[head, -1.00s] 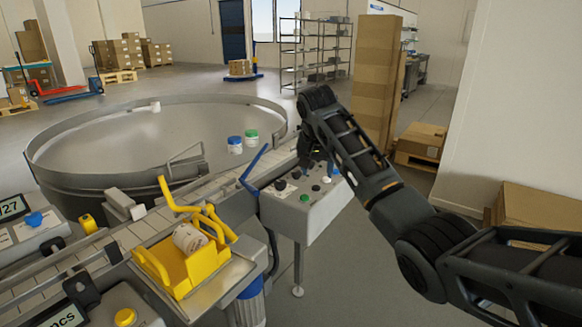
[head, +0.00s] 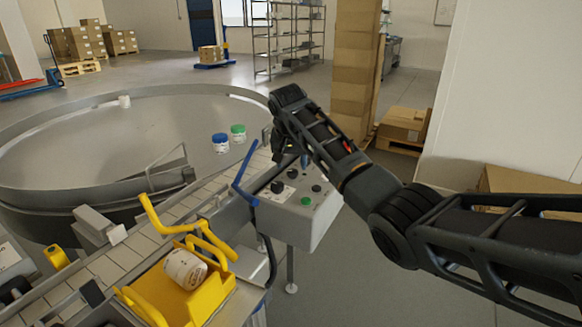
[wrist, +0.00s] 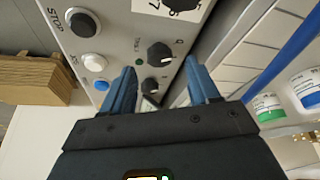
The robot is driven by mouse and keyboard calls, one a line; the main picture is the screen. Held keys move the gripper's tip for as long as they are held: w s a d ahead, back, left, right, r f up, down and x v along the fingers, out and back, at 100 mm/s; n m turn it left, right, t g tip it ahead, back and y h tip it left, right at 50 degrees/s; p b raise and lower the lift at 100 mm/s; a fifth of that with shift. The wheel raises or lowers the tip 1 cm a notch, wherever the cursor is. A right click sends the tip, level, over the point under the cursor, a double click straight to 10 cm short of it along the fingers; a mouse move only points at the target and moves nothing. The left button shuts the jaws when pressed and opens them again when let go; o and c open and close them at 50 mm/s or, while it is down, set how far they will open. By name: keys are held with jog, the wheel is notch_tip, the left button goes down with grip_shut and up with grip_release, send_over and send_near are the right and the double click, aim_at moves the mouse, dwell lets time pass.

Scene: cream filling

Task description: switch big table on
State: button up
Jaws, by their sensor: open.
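The big round table (head: 60,150), a wide grey metal disc with a raised rim, stands at the left in the head view. A light grey control box (head: 300,222) with black knobs and a green button (head: 306,201) stands at the conveyor's side. My gripper (wrist: 160,78) is open and empty above this panel. I cannot tell whether the fingers touch the panel. The arm partly hides the panel in the head view.
A black button (wrist: 83,23) marked STOP and a white button (wrist: 95,62) are left of the fingers. A blue bar (head: 245,172) rises beside the box. A yellow holder (head: 205,300) carries a jar.

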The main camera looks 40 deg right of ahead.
aim_at(293, 171)
jog(key=shift+x, duration=1.55)
jog(key=c, duration=1)
